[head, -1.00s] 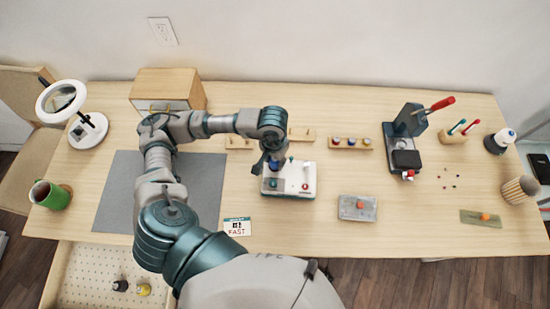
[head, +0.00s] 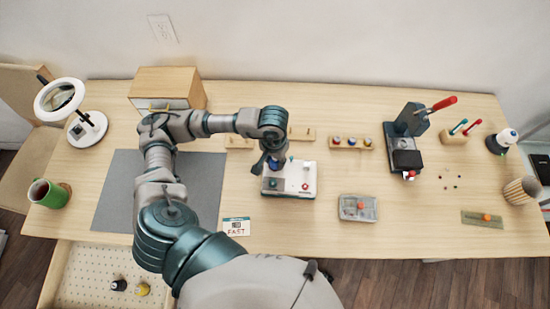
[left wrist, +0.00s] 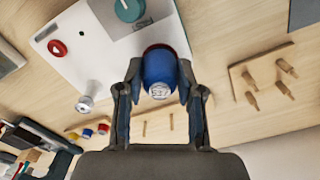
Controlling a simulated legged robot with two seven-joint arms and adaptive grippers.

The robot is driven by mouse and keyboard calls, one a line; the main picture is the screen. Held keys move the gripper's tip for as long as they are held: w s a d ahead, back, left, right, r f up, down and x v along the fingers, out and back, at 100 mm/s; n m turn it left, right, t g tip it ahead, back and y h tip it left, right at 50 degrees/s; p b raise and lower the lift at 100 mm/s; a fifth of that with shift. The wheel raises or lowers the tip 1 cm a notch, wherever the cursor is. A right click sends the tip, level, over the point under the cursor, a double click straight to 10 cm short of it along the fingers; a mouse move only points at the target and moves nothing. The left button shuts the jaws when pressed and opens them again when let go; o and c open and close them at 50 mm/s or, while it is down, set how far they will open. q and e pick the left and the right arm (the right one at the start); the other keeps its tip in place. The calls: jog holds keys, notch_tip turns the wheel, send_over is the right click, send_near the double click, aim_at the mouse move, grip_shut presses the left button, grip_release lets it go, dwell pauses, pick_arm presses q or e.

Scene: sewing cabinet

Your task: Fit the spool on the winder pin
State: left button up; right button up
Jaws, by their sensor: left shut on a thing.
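A blue spool (left wrist: 160,68) with a printed label on its end sits between the fingers of my left gripper (left wrist: 160,88) in the left wrist view. The gripper is shut on it. In the head view my left gripper (head: 270,166) is over the left part of the white winder (head: 291,189), and its wrist partly hides the spool. The winder also shows in the left wrist view (left wrist: 105,60), with a teal knob (left wrist: 129,8), a red button (left wrist: 57,47) and a pale metal post (left wrist: 87,92). What lies under the spool is hidden. My right gripper is not in view.
A wooden rack with several coloured spools (head: 351,143) and a dark press with a red handle (head: 408,140) stand right of the winder. A grey tray (head: 358,208) lies nearer. A grey mat (head: 205,185) lies left. An open drawer (head: 80,275) is at front left.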

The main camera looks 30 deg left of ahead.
pick_arm(q)
jog(key=o, duration=0.9)
jog(key=shift+o, duration=0.2)
jog(key=shift+r, duration=0.1)
notch_tip(320, 180, up, 8)
jog(key=shift+a+f, duration=0.1)
jog(key=shift+f, duration=0.1)
